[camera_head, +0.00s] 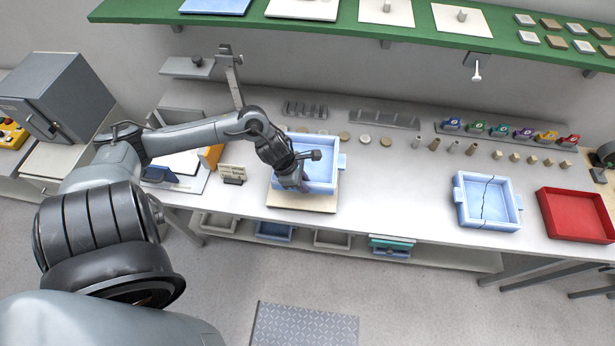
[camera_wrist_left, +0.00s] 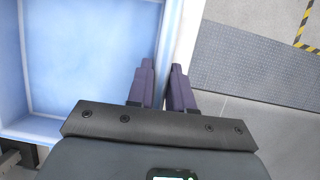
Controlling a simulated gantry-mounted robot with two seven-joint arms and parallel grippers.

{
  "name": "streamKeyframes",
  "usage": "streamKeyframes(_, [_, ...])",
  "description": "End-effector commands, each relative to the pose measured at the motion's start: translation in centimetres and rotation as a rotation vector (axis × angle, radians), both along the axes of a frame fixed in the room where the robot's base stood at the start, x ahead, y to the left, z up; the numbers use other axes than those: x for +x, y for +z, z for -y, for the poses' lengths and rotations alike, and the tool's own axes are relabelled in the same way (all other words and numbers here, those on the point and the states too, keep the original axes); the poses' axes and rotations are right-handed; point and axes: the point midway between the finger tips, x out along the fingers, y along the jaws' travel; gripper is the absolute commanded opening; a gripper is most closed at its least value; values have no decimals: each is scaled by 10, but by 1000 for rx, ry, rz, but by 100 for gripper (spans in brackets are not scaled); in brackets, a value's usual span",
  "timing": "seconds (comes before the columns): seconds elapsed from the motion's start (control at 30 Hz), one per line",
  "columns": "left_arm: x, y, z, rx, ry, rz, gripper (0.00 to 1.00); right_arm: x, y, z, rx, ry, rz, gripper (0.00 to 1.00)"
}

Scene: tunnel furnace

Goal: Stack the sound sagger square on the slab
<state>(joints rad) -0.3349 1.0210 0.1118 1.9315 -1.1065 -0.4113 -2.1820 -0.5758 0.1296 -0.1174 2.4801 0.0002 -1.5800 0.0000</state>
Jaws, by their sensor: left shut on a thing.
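The uncracked light-blue sagger (camera_head: 322,172) is on or just over the beige slab (camera_head: 305,204) at the bench's front edge; I cannot tell if it touches. My left gripper (camera_head: 302,184) comes down on its near left side and is shut on its wall. In the left wrist view, the two purple fingers (camera_wrist_left: 162,88) straddle the wall of the sagger (camera_wrist_left: 85,60), whose inside looks empty. The arm hides part of the sagger's left side. A second blue sagger (camera_head: 502,203) with a dark crack stands apart at the right. My right gripper is not in view.
A red tray (camera_head: 577,236) stands right of the cracked sagger. Several small cylinders and coloured items line the back of the bench. A small card stand (camera_head: 232,173) is just left of the slab. The bench between the two saggers (camera_head: 400,195) is clear.

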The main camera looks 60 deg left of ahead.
Motion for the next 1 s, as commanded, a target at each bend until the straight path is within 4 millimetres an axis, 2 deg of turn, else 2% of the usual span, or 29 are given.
streamKeyframes(0.27, [-3,-9,0,3,-1,7,0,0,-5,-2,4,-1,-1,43])
streamKeyframes(0.7, [-2,-38,0,3,0,7,0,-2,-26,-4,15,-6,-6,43])
streamKeyframes(1.0, [-2,-43,-1,4,0,8,0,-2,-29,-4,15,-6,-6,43])
